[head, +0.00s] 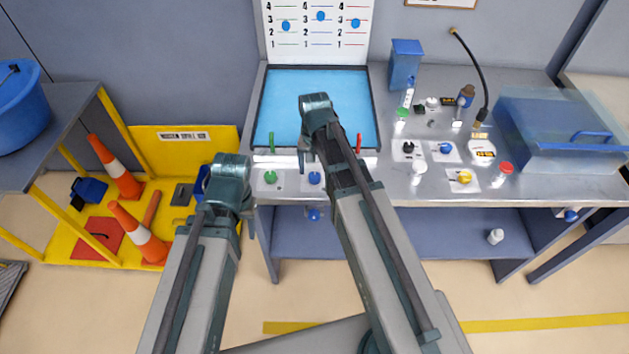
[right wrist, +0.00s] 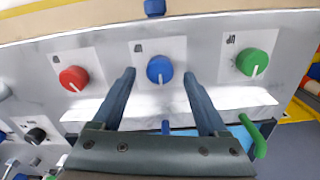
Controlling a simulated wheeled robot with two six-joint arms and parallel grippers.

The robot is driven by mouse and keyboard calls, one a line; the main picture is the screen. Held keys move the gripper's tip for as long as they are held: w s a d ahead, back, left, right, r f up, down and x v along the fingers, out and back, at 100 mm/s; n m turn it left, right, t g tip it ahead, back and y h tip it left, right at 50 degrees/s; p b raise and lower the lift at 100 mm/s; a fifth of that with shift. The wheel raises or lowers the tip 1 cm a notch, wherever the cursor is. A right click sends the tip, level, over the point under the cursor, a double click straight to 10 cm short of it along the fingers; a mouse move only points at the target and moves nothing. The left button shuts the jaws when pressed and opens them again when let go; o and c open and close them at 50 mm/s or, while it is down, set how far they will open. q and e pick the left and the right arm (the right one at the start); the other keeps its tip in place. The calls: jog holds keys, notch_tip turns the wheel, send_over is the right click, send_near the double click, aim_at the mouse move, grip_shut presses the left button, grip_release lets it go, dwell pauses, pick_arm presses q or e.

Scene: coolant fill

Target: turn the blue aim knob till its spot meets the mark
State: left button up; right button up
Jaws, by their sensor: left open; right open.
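The blue knob (right wrist: 160,69) sits on a white plate on the metal front panel, its white pointer toward the bottom of the right wrist view. It also shows in the head view (head: 315,178). My right gripper (right wrist: 159,74) is open, with one finger on each side of the blue knob and a gap on both sides. My left gripper (head: 248,225) is open, low and left of the panel, mostly hidden by its own arm. A white board (head: 316,32) behind the blue surface carries several numbered rows and three blue spots. I cannot tell which spot belongs to this knob.
A red knob (right wrist: 74,78) and a green knob (right wrist: 252,62) flank the blue one. A green lever (right wrist: 255,136) stands near the right finger. Other small knobs and bottles crowd the bench (head: 395,190) at right. Orange cones (head: 117,165) stand at left.

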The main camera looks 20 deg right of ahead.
notch_tip(320, 180, down, 2)
jog(key=shift+b, duration=0.5)
jog(key=shift+r, duration=0.1)
jog(key=shift+c, duration=0.3)
grip_shut()
